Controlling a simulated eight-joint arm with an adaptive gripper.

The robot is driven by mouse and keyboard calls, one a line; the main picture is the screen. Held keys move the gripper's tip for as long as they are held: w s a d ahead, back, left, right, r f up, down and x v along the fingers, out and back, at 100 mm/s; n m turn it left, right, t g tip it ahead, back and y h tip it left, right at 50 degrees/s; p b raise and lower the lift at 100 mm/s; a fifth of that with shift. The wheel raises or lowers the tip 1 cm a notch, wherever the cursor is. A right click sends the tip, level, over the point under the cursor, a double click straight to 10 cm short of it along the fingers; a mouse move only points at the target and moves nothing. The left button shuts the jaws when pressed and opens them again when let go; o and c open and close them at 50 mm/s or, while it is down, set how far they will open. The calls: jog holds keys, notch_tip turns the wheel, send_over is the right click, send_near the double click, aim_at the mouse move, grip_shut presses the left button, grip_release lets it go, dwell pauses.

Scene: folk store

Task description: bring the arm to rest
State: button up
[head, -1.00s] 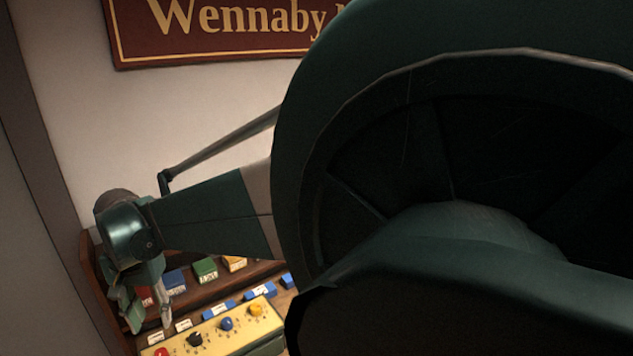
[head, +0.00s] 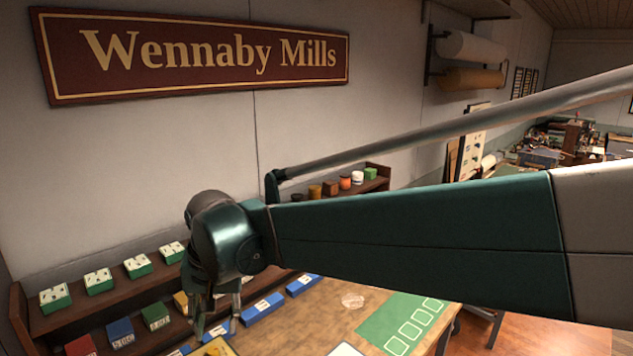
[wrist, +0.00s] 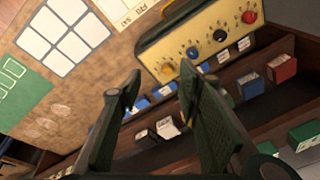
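My gripper (head: 216,316) hangs at the end of my green arm at lower left in the head view, in front of the shelf and above the table's left part. In the wrist view its two fingers (wrist: 160,75) stand apart with nothing between them. The gripper is open and empty. It is tilted over the edge between the table and the shelf and seems clear of both, though its exact height is hard to tell.
A yellow control box (wrist: 200,42) with coloured knobs lies close by. The stepped shelf (head: 93,312) carries several coloured boxes. The wooden table (head: 318,318) has a green mat (head: 382,334) and blue boxes along its back edge. A "Wennaby Mills" sign (head: 200,58) hangs on the wall.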

jog(key=s+d+r+t, duration=0.2)
jog(key=d+t, duration=0.1)
jog(key=d, duration=2.2)
jog(key=s+d+f, duration=0.2)
jog(key=s+d, duration=0.1)
jog(key=d, duration=0.3)
jog(key=s+d+f+m+t+h, duration=0.1)
jog(key=s+d+f, duration=0.1)
jog(key=d, duration=0.5)
jog(key=s+d+f+t, duration=0.1)
jog(key=s+d, duration=0.3)
jog(key=d, duration=0.2)
jog(key=shift+s+d+f+m+h+b, duration=0.15)
jog(key=shift+s+f+m+h+b, duration=0.15)
jog(key=shift+s+f+m+h, duration=0.1)
jog(key=shift+w+r, duration=0.1)
dwell(0.8)
